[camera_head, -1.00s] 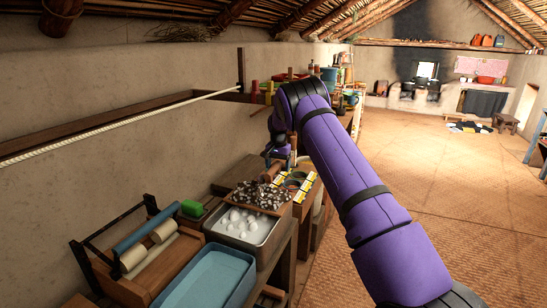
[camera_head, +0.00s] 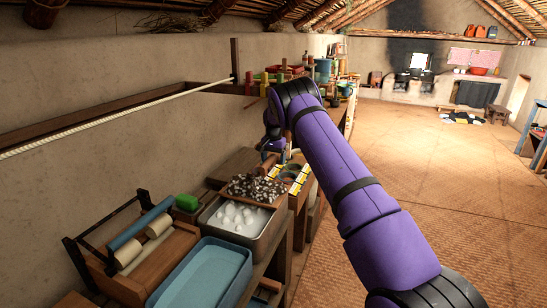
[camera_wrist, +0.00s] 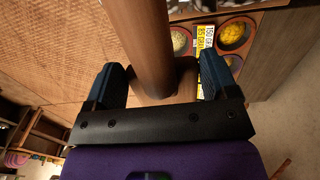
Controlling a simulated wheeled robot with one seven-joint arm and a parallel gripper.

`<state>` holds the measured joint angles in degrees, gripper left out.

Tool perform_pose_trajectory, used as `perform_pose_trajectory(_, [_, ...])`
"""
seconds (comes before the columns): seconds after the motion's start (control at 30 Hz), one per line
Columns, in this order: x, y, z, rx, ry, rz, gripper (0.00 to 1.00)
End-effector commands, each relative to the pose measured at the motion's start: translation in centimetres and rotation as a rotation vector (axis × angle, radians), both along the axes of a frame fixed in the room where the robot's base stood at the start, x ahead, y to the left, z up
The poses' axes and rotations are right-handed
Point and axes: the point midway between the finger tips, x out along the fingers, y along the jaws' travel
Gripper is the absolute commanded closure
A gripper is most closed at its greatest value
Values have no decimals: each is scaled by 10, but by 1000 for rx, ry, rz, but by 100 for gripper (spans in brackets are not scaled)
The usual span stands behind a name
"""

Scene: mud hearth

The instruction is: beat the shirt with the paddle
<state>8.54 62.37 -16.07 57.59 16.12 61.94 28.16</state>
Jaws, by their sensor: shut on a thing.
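My gripper (camera_wrist: 163,72) is shut on a brown wooden handle, taken to be the paddle's (camera_wrist: 143,30), which runs up between its two dark blue fingers in the wrist view. The far end of the handle is out of that view. In the head view my gripper (camera_head: 272,142) hangs at the end of the purple arm, above the far part of the washing bench, partly hidden by the arm. A small brown piece, probably the paddle (camera_head: 267,164), shows just below it. I cannot make out a shirt in either view.
The bench holds a blue basin (camera_head: 244,260), a metal tray of white lumps (camera_head: 275,222), a speckled pile (camera_head: 257,188), a green block (camera_head: 187,202) and a roller wringer (camera_head: 184,247). Bowls of coloured stuff (camera_wrist: 236,35) show beside the handle. A rope (camera_head: 120,115) runs along the wall. The floor at right is open.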

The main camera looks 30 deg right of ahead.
Motion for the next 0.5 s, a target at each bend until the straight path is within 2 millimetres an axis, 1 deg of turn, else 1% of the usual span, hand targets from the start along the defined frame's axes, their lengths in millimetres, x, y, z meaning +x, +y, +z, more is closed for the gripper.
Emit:
perform_pose_trajectory(0.27, [-1, 2, 1, 0, -1, 0, 39])
perform_pose_trajectory(0.5, [-13, 17, 1, 1, -1, 0, 39])
